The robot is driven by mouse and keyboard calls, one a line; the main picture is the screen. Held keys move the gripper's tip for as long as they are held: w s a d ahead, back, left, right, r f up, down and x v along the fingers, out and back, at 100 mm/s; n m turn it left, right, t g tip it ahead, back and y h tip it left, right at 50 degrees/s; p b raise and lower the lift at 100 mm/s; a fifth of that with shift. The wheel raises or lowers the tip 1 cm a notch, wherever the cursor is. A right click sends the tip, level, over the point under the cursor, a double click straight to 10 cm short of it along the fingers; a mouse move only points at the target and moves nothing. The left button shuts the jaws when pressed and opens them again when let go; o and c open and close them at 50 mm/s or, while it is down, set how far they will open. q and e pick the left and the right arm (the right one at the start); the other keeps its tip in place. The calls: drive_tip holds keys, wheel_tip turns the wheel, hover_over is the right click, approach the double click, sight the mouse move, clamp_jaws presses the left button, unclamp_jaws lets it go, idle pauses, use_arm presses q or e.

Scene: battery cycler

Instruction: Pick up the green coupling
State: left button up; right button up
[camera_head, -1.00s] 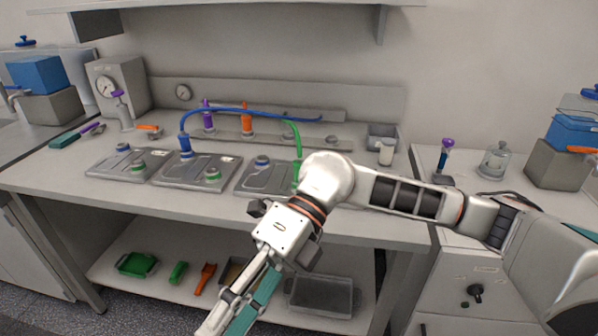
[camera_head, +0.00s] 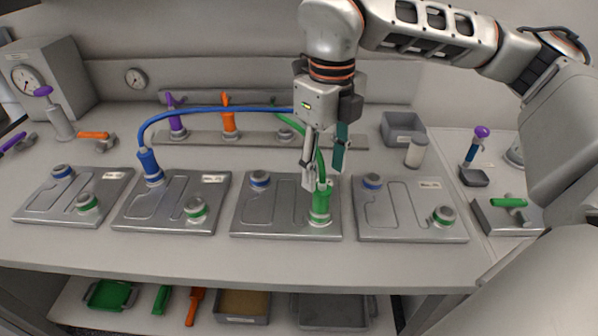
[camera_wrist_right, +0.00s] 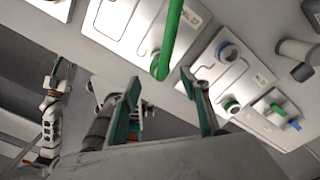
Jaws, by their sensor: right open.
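The green coupling (camera_head: 321,204) stands upright on the third metal plate from the left, with a green hose rising from its top. In the right wrist view its green shape (camera_wrist_right: 160,66) lies just beyond the fingertips. My right gripper (camera_head: 323,174) points down just above the coupling. Its teal-padded fingers are apart, with the hose passing behind or between them; I cannot tell which. The gap between the fingers also shows in the right wrist view (camera_wrist_right: 162,84), with nothing held in it. A white jointed arm (camera_wrist_right: 50,115) shows small at the left there; its gripper is unclear.
A blue hose (camera_head: 215,110) arches from the blue coupling (camera_head: 150,166) on the second plate towards my right gripper. Other plates (camera_head: 408,222) with ringed ports flank the coupling's plate. A grey bin (camera_head: 403,128) and a white cylinder (camera_head: 416,152) stand at the back right.

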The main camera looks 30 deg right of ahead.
sight(322, 195)
drive_tip(key=shift+w+d+r, duration=0.1)
drive_tip(key=shift+w, duration=0.25)
drive_tip(key=f, duration=0.2)
drive_tip(key=shift+s+f, duration=0.25)
drive_tip(key=shift+f, duration=0.05)
wheel_tip(322, 195, down, 5)
drive_tip(key=shift+s+f+b, duration=0.1)
drive_tip(key=shift+b, duration=0.2)
clamp_jaws()
